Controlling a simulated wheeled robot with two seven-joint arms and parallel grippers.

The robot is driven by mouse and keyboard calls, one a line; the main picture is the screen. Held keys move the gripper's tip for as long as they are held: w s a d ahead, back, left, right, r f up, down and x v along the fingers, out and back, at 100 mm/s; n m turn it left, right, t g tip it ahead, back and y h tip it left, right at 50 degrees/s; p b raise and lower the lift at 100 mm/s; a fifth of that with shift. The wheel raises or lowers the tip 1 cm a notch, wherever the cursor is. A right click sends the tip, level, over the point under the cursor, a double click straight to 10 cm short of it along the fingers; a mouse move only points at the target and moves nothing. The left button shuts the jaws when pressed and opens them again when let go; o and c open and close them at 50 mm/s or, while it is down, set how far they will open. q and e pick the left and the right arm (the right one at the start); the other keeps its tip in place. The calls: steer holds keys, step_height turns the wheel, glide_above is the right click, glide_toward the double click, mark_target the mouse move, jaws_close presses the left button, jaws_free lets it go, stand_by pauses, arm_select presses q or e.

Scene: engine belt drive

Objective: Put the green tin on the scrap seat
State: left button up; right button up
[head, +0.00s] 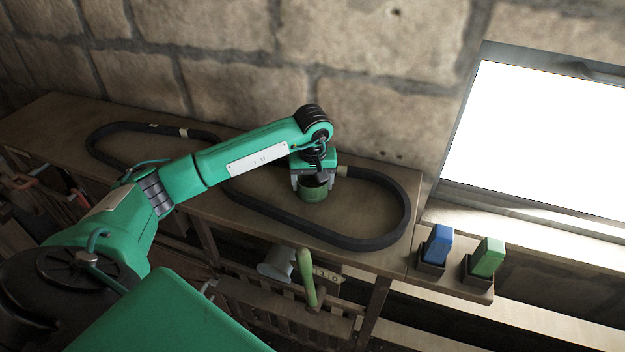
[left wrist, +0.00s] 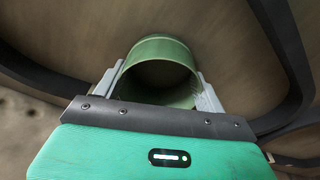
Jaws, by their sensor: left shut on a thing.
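The green tin (head: 314,193) is a short, open-topped cylinder, dull green with a dark inside. My left gripper (head: 312,181) is shut on it, over the wooden bench and inside the right part of the black belt's loop. In the left wrist view the tin (left wrist: 162,52) sits between the two grey fingers (left wrist: 160,85), its open top facing the camera. I cannot tell whether the tin touches the bench top. No part in view is clearly marked as the scrap seat. My right gripper is not in view.
The black belt (head: 375,243) lies in a long loop on the bench (head: 60,112). A blue block (head: 438,245) and a green block (head: 488,257) stand in dark holders on a small shelf at the right. A green-handled tool (head: 306,277) hangs at the bench front. A stone wall stands behind.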

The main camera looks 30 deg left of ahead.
arm_select(q)
steer(key=shift+f, duration=0.1)
steer(key=shift+f, duration=0.1)
steer(key=o, duration=1)
